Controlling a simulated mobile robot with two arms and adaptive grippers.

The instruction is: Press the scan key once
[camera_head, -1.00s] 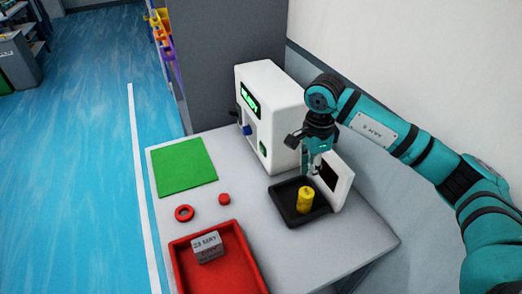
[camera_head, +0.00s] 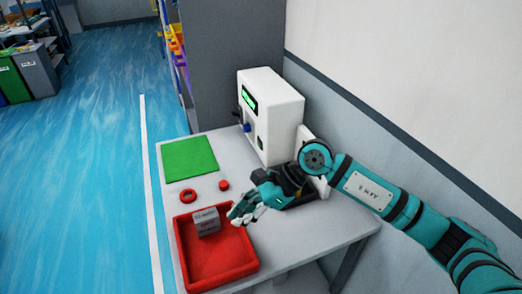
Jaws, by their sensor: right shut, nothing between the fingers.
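A white machine (camera_head: 275,103) stands at the back of the table, with a lit green display (camera_head: 249,97), a blue part (camera_head: 246,127) and a small dark key-like patch (camera_head: 261,141) on its front. I cannot tell which of these is the scan key; no label is readable. My right gripper (camera_head: 239,216) is shut and empty, pointing down-left over the right edge of the red tray (camera_head: 215,267), well in front of the machine and apart from it. My left gripper is not in view.
A grey box (camera_head: 206,222) with print sits in the red tray. A wall (camera_head: 420,150) bounds the right side.

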